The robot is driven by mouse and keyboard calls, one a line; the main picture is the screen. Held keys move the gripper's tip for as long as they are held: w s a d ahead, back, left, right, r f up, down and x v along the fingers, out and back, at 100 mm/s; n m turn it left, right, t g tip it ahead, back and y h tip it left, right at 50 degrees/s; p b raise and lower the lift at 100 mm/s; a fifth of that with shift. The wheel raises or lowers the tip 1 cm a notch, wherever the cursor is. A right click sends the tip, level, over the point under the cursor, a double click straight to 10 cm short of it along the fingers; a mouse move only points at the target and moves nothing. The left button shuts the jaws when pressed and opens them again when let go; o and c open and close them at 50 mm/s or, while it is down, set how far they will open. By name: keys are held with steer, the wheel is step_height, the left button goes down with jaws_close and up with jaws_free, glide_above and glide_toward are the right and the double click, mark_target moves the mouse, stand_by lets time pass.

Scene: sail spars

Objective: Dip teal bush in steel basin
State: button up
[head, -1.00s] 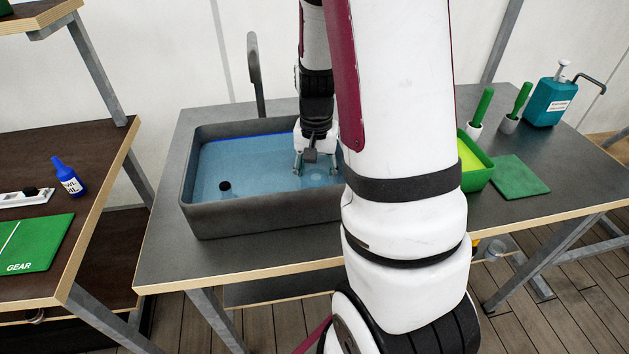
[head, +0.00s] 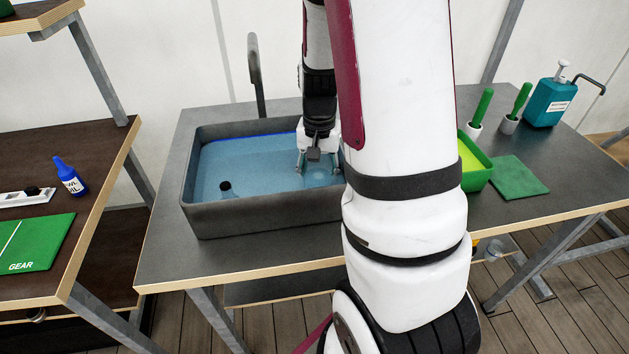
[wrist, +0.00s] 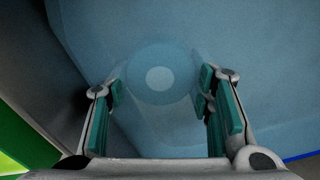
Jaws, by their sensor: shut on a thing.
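The steel basin (head: 265,215) is a dark grey rectangular tub on the grey bench, holding blue water. My gripper (head: 318,168) points down into its right part, with the fingertips at or in the water. In the wrist view my gripper (wrist: 161,88) has teal finger pads on both sides of a round, bluish thing with a paler round centre. I take this for the teal bush (wrist: 138,76); its colour is washed out by the water. In the head view only a faint pale round shape shows between the fingers. My arm hides the basin's right end.
A dark round stopper-like piece (head: 225,187) stands in the basin's left part. A tap (head: 254,75) rises behind. A green tray (head: 475,168), green-handled brushes (head: 482,105), a green mat (head: 519,174) and a teal pump bottle (head: 551,102) are on the right.

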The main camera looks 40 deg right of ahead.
mark_target(319, 175)
steer(key=shift+s+r+p, duration=0.1)
steer(key=shift+r+p, duration=2.45)
steer(key=shift+r, duration=1.4)
steer(key=shift+r+p, duration=1.35)
steer(key=shift+r, duration=1.25)
